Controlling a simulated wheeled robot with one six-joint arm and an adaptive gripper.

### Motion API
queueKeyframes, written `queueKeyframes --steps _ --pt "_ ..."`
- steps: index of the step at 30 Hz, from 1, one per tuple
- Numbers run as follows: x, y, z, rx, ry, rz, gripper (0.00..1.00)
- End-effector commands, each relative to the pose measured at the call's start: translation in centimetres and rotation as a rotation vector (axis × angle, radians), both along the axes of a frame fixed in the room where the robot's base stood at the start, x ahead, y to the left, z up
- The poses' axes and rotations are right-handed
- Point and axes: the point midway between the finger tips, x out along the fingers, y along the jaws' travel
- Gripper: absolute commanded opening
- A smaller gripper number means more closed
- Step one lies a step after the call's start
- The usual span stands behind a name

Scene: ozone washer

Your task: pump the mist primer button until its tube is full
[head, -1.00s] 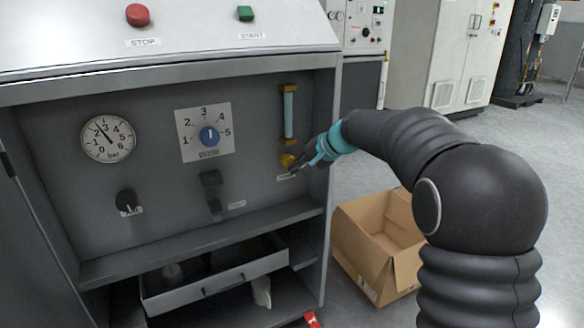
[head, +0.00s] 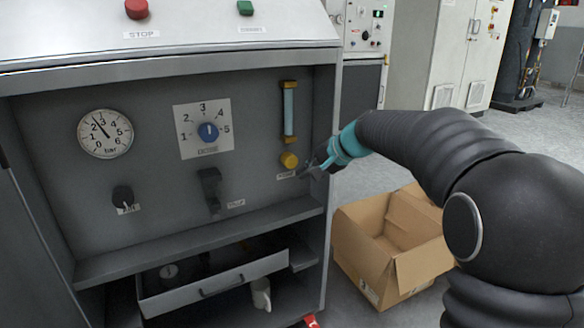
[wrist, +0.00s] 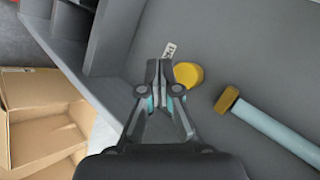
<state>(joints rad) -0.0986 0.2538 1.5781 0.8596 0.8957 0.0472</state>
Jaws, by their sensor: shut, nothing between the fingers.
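The yellow round primer button (head: 289,160) sits on the grey panel below an upright tube (head: 288,110) with brass-coloured ends. The tube looks pale blue along its visible length; I cannot make out a separate fluid level. My gripper (head: 304,173) is shut and empty, just right of and below the button in the head view, apart from it. In the wrist view the closed fingertips (wrist: 160,66) point at the panel, with the button (wrist: 188,75) beside them to the right and the tube (wrist: 275,125) farther right. A small label (wrist: 169,50) lies beyond the fingertips.
A ledge and open drawer (head: 215,283) are below. An open cardboard box (head: 390,245) stands on the floor to the right.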

Motion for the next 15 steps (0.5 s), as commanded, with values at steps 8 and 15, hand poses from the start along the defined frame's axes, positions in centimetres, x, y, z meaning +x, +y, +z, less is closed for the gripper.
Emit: queueKeyframes --steps 8,15 --pt "-1.6 -1.1 -0.1 0.0 -0.001 -0.001 0.0" --pt "-1.8 -1.2 0.0 0.0 0.0 0.0 0.0"
